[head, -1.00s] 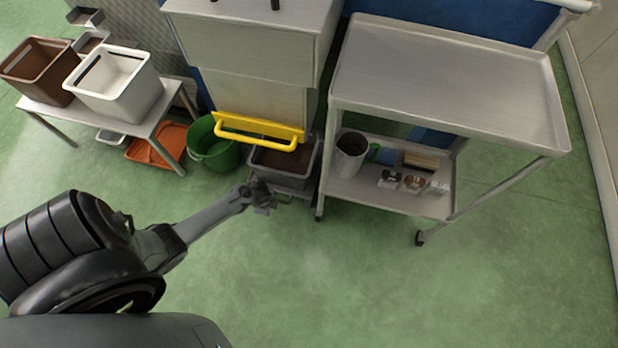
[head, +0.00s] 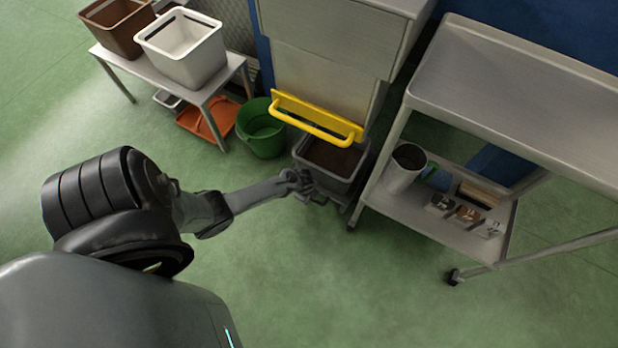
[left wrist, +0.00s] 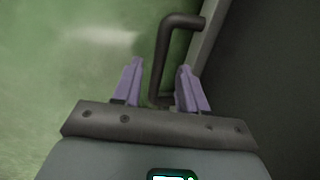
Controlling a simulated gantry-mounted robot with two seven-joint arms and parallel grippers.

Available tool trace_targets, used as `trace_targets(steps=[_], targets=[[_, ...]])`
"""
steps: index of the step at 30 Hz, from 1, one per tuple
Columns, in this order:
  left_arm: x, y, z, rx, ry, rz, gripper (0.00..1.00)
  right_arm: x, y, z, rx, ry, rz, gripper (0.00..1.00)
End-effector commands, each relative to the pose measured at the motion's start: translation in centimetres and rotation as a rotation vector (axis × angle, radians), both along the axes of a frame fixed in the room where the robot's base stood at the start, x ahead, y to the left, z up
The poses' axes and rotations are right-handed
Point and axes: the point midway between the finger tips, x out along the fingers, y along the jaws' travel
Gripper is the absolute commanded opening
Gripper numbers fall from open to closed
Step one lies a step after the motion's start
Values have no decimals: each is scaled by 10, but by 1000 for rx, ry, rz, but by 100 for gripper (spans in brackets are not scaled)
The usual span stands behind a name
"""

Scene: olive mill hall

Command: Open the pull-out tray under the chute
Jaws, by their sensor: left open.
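The pull-out tray (head: 340,183) is a dark grey open box holding brown material. It sits low on the floor side, below the pale chute housing (head: 320,80) with its yellow bar handle (head: 312,127). My left gripper (head: 312,190) is at the tray's front left corner. In the left wrist view, a dark bent bar handle (left wrist: 164,60) stands between the two purple fingers of my left gripper (left wrist: 159,67). The fingers are open, with gaps on both sides of the bar. The tray's dark wall fills the right of that view. My right gripper is not seen.
A grey trolley (head: 520,85) stands close on the tray's right, with a metal jug (head: 402,170) on its lower shelf. A green bucket (head: 262,130) and a low table (head: 165,75) with bins stand left. The green floor in front is clear.

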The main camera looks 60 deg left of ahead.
Motion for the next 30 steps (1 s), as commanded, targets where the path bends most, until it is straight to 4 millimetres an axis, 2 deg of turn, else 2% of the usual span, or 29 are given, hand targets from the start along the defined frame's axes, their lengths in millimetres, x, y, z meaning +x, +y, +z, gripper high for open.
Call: trace_targets(steps=[1, 5, 17, 25, 30], targets=[[1, 0, -8, -1, -1, 1, 42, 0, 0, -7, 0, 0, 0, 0], [3, 1, -14, -1, -1, 0, 42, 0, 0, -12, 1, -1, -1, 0], [3, 1, -15, 0, 0, -1, 42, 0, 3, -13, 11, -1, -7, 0], [3, 1, -15, -1, 0, -1, 2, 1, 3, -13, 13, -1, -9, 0], [3, 1, -16, -1, 0, -1, 0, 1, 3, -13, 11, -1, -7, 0]])
